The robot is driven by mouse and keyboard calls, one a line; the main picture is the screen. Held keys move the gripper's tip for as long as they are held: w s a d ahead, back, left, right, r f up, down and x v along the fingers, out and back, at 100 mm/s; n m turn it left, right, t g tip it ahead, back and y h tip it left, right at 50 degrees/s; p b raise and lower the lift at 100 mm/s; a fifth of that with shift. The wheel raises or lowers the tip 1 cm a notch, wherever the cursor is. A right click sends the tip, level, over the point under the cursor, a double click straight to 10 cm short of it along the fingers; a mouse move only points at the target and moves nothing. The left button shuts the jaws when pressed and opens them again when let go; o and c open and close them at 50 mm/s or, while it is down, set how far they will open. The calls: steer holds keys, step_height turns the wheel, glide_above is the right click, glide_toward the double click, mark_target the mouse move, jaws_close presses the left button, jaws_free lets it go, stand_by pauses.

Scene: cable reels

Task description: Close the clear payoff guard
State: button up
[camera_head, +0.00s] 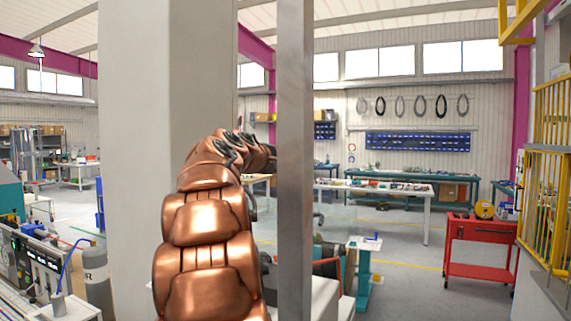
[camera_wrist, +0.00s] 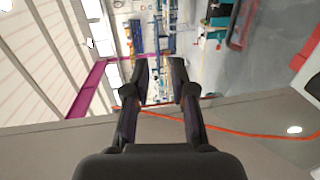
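A see-through pane (camera_head: 338,222), possibly the clear payoff guard, shows faintly just right of the metal post in the head view. Its edges are hard to make out, and I cannot tell whether it is open or shut. My copper arm reaches up and bends right behind the post, which hides its end in the head view. In the wrist view my gripper (camera_wrist: 160,75) has its two dark fingers apart with nothing between them. No guard can be made out between or beside the fingers there.
The upright metal post (camera_head: 295,160) stands close in front, beside a wide pale pillar (camera_head: 140,120). A teal stand (camera_head: 366,275) is low right of the post. A red trolley (camera_head: 480,248) and yellow railing (camera_head: 553,170) are at right. Open floor lies between stand and trolley.

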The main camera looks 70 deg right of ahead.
steer(key=a, duration=0.6)
steer(key=shift+w+r, duration=0.15)
steer(key=shift+r, duration=0.25)
steer(key=shift+w, duration=0.1)
